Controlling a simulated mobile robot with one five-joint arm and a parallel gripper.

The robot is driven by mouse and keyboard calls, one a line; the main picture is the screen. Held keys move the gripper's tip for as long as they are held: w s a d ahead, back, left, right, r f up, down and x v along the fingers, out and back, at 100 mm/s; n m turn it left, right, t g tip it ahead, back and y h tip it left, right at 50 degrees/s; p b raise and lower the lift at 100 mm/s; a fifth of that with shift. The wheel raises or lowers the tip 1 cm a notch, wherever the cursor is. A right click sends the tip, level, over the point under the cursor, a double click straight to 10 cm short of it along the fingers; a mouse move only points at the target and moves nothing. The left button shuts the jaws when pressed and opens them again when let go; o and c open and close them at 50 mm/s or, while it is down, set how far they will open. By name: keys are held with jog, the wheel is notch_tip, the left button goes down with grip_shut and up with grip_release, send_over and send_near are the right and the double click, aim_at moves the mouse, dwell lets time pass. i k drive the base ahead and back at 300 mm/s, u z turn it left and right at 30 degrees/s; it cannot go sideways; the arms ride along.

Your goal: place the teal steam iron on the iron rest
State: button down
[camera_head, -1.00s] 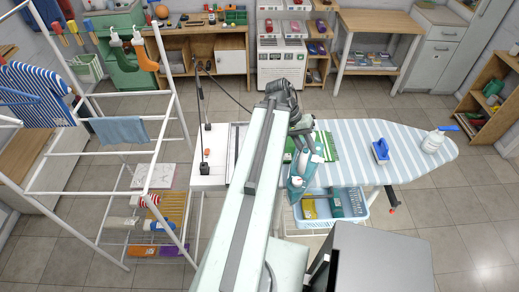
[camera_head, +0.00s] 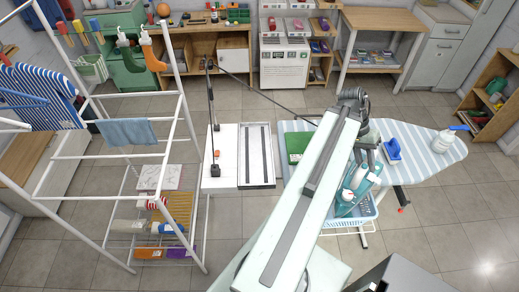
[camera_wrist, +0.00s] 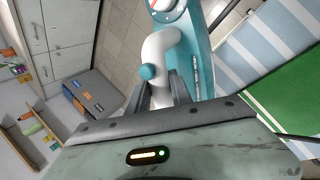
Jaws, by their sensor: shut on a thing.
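The teal steam iron (camera_head: 352,194) has a white handle and is in my gripper (camera_head: 366,158). It hangs tilted near the front edge of the ironing board, in front of the blue basket. In the wrist view the iron's teal body (camera_wrist: 205,62) lies beyond the fingers, and my gripper (camera_wrist: 156,92) is shut on its white handle (camera_wrist: 160,48). A metal tray with two dark rails, apparently the iron rest (camera_head: 257,170), sits empty at the board's left end, left of my arm. My arm hides part of the board between them.
The striped ironing board (camera_head: 415,160) carries a green cloth (camera_head: 296,147), a blue brush-like object (camera_head: 391,149) and a white spray bottle (camera_head: 443,142). A blue basket (camera_head: 370,222) is below the board. A white drying rack (camera_head: 190,150) stands at left. A cord runs from a post above the white side table (camera_head: 218,180).

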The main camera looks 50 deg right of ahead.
aim_at(255, 151)
jog(key=z, duration=0.1)
jog(key=k, duration=1.05)
jog(key=u, duration=0.75)
jog(key=i, duration=1.05)
jog(key=z, duration=0.05)
